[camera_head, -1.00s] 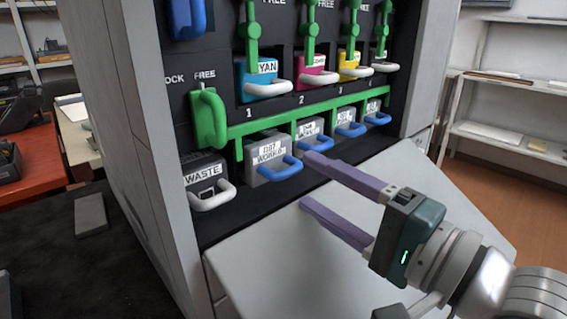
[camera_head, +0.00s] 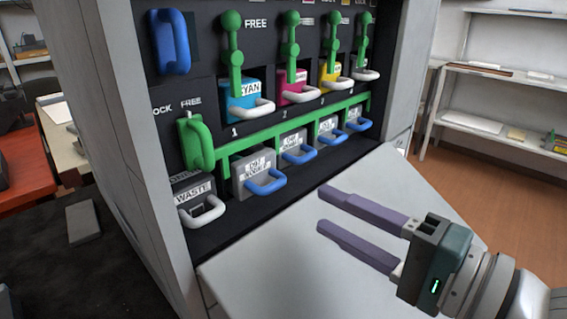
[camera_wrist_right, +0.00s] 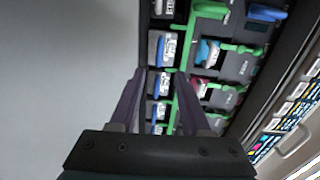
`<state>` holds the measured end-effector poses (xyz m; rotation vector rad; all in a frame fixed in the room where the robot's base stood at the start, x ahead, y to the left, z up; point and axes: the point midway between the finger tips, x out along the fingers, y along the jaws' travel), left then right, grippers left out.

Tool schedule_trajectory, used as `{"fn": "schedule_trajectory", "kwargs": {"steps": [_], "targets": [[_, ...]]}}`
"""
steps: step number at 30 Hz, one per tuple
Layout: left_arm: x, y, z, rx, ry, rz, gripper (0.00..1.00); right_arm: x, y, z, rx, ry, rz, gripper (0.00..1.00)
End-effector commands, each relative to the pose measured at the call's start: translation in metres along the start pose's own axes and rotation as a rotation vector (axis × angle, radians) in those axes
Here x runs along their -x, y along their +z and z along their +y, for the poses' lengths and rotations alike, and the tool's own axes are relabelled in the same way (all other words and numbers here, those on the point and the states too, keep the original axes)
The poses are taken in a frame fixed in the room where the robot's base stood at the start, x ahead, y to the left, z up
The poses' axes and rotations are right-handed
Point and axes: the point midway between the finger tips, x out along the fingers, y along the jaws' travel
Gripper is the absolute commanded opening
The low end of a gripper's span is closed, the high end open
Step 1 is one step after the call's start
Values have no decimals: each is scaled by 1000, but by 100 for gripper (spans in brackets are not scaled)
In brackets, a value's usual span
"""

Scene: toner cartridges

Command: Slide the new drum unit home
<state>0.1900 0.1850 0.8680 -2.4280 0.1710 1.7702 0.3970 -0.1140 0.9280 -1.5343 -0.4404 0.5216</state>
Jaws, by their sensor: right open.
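Several grey drum units with blue handles sit in a row in the lower bay of the printer. The leftmost drum unit (camera_head: 250,171) is nearest to me; its label is too blurred to read surely. Others (camera_head: 293,143) stand to its right, also seen in the wrist view (camera_wrist_right: 164,47). My right gripper (camera_head: 321,208) is open and empty, in front of the row, apart from the drums. My left gripper is not in view.
A grey waste box (camera_head: 190,187) with a white handle sits left of the drums. Cyan (camera_head: 245,91), magenta and yellow cartridges with green levers sit above. A lowered grey front panel (camera_head: 270,265) lies below my right gripper. Shelves (camera_head: 490,75) stand at the right.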

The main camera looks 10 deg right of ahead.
Motion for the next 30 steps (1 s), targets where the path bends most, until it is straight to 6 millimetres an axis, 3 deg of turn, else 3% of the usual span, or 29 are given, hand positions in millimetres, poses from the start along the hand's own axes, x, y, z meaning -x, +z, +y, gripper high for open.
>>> {"fn": "schedule_trajectory", "kwargs": {"steps": [1,3,7,12,21,30], "targets": [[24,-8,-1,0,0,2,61,11,0,-16,0,38,-2,40],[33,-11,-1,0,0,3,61,20,1,-16,0,72,-4,32],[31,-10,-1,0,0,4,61,22,2,-10,-1,97,-6,18],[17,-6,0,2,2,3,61,2,2,-4,-1,93,-5,0],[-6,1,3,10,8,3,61,-41,2,0,-1,92,-5,0],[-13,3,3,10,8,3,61,-59,2,-1,0,96,-5,0]]}}
